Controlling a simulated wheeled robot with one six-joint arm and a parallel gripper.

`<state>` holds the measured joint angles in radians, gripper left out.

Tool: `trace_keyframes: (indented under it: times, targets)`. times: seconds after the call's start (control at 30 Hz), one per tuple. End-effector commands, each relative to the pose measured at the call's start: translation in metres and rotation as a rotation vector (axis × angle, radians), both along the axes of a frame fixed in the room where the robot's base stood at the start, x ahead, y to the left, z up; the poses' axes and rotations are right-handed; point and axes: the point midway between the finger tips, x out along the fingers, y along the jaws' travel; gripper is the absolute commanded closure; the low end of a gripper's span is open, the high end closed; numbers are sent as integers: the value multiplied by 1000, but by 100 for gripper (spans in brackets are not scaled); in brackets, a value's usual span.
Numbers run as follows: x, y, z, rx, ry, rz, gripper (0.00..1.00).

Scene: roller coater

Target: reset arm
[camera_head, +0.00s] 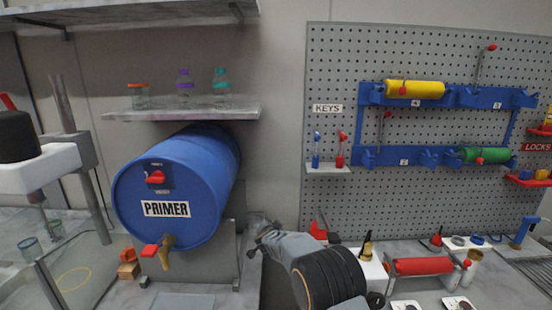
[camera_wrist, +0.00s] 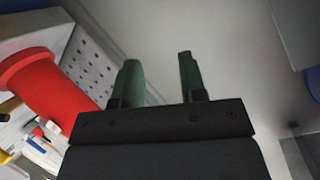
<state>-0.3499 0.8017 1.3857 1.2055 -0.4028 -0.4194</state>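My gripper (camera_wrist: 159,76) shows in the wrist view with its two green fingers apart and nothing between them. Behind the fingers is a plain grey surface. In the head view my grey and black arm rises from the bottom middle, in front of the bench; the fingers cannot be made out there. A large red cylindrical thing (camera_wrist: 45,92) lies left of the fingers in the wrist view, apart from them; I cannot tell which object it is.
A blue PRIMER drum (camera_head: 172,190) stands left of my arm. A pegboard (camera_head: 335,70) holds yellow (camera_head: 415,89) and green (camera_head: 485,156) rollers on blue racks. A red roller (camera_head: 422,266) lies on the bench at right. A shelf (camera_head: 180,113) with small bottles is above the drum.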

Motion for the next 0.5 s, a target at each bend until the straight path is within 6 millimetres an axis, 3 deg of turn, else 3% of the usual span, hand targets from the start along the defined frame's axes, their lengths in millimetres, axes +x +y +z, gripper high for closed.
trace_keyframes:
  times: [0.1,0.23,0.37,0.5]
  targets:
    - [-53,9,23,18,151,283,62]
    - [-140,-6,33,-21,387,505,62]
    - [-234,-45,41,-103,623,615,62]
    - [-326,-97,49,-215,823,641,62]
